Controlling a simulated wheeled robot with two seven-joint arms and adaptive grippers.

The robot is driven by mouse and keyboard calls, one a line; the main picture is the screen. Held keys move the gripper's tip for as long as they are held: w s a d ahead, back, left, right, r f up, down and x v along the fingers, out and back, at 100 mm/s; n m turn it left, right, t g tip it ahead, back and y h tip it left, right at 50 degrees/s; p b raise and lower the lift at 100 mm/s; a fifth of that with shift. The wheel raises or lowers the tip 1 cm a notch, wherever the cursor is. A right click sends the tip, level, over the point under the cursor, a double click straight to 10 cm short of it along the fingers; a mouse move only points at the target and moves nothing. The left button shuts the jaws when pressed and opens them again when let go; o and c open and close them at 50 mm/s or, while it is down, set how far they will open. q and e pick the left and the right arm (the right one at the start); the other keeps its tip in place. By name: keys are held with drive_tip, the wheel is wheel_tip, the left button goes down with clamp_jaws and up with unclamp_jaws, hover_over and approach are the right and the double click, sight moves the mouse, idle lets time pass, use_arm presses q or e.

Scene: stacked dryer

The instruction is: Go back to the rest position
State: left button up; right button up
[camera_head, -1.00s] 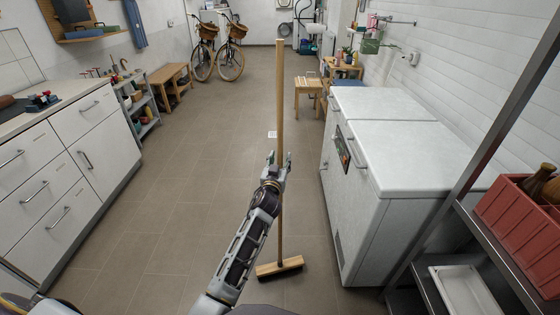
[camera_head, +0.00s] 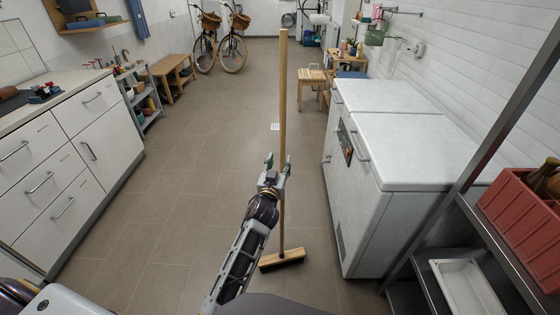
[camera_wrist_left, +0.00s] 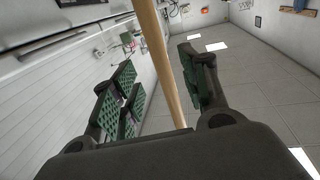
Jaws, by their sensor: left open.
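My left gripper (camera_head: 276,162) is open near the middle of the broom's wooden handle (camera_head: 283,95). The broom stands nearly upright, with its wooden head (camera_head: 282,259) on the tiled floor. In the left wrist view the handle (camera_wrist_left: 160,60) crosses the gap between the spread green-padded fingers (camera_wrist_left: 158,85), with clear space on both sides. Its lower part is hidden behind the gripper body. I cannot tell how far the handle stands beyond the fingertips. My right gripper is not in view.
A white chest freezer (camera_head: 400,150) stands close on the right, beside a metal shelf with a red crate (camera_head: 520,215) and white tray (camera_head: 468,285). White drawers (camera_head: 75,165) line the left. A small stool (camera_head: 312,88) and bicycles (camera_head: 232,50) stand farther back. The middle floor is clear.

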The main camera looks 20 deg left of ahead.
use_arm(q)
drive_tip(key=shift+s, duration=0.3)
idle(0.4)
